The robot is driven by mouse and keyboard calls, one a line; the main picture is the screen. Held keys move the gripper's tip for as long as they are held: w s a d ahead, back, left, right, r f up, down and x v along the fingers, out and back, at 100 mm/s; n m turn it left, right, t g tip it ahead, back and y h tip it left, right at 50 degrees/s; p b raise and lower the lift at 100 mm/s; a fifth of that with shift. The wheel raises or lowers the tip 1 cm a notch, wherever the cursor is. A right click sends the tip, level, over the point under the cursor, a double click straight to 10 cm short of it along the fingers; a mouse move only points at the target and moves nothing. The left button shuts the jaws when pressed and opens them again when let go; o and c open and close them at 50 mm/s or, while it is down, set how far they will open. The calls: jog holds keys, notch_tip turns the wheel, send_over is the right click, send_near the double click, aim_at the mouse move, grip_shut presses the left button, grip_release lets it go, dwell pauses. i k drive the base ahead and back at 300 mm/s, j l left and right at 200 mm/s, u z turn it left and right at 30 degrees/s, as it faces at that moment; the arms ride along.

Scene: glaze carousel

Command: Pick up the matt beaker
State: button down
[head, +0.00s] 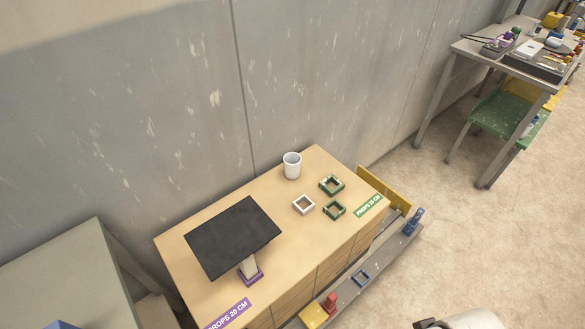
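A white beaker (292,166) stands upright near the back edge of a wooden cabinet top, close to the grey wall. It is the only beaker I can make out, and at this size I cannot tell if its surface is matt. A white rounded part of my own body shows at the bottom right edge. My gripper is not in view.
On the cabinet top (203,222) are a white square frame (303,205), green square frames (333,211) and a tilted dark panel (233,238) on a purple-based stand. A low grey shelf (347,290) with small items runs along the front. Floor (480,240) is clear at right.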

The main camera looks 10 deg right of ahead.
aim_at(291, 161)
jog(key=i+l+u, duration=0.1)
jog(key=u, duration=0.6)
jog(key=i+l+u, duration=0.2)
jog(key=l, duration=0.25)
jog(key=l+u, duration=0.2)
jog(key=l, duration=0.2)
jog(key=i+l+u, duration=0.1)
jog(key=l+u, duration=0.15)
jog(key=l, duration=0.6)
jog(key=i+l, duration=0.1)
jog(key=l, duration=0.3)
jog(key=i, duration=0.5)
